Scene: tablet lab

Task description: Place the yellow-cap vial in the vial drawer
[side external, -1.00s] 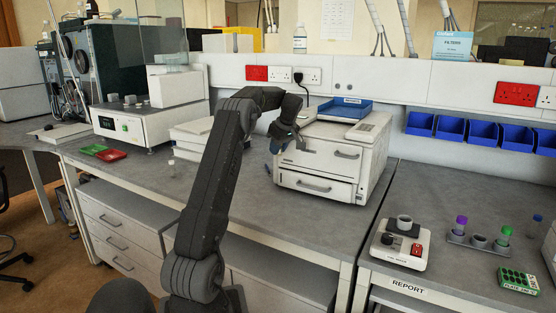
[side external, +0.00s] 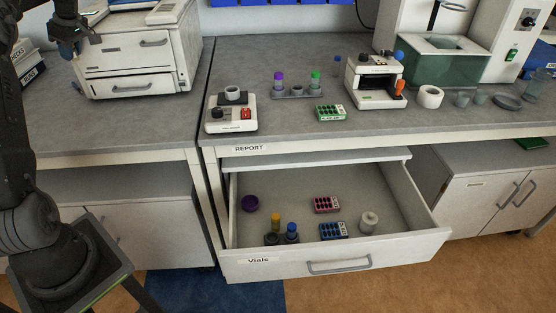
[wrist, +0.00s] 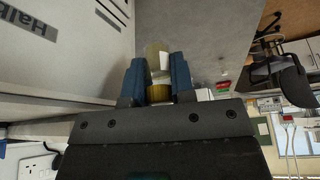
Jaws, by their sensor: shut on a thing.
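My gripper (wrist: 157,72) is shut on a vial (wrist: 158,92) with a yellow cap and a clear body in the wrist view. In the side view my gripper (side external: 68,50) is at the top left, in front of the white machine; the held vial is too small to make out there. The vial drawer (side external: 330,264), labelled "Vials", stands open under the right-hand bench, well to the right of my gripper and lower.
The white machine (side external: 135,52) is close to my gripper.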

